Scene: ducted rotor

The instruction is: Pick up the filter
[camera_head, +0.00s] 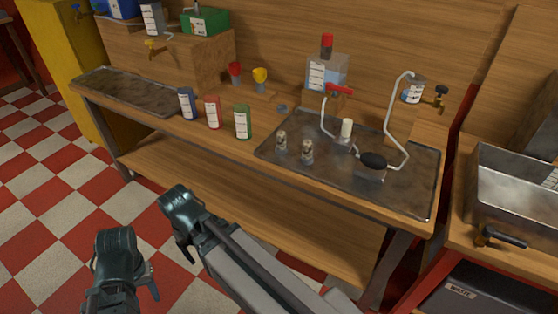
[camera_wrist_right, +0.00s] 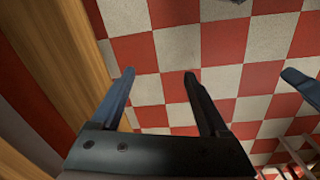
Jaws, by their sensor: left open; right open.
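Two small ribbed metallic cylinders (camera_head: 282,142) stand upright on the right metal tray of the workbench, and a white-topped cylinder (camera_head: 346,131) stands behind them beside bent tubing. I cannot tell which of these is the filter. My left gripper (camera_head: 148,279) is low at the lower left, over the floor in front of the bench, open and far from the tray. My right gripper (camera_wrist_right: 160,75) is open and empty in the right wrist view, above the checkered floor. Neither gripper touches any object.
Blue (camera_head: 187,103), red (camera_head: 212,112) and green (camera_head: 242,121) labelled containers stand mid-bench. Red (camera_head: 235,73) and yellow (camera_head: 260,79) funnels stand behind. A black-topped device (camera_head: 372,165) sits on the tray. A metal sink (camera_head: 520,187) is at right. Floor before the bench is clear.

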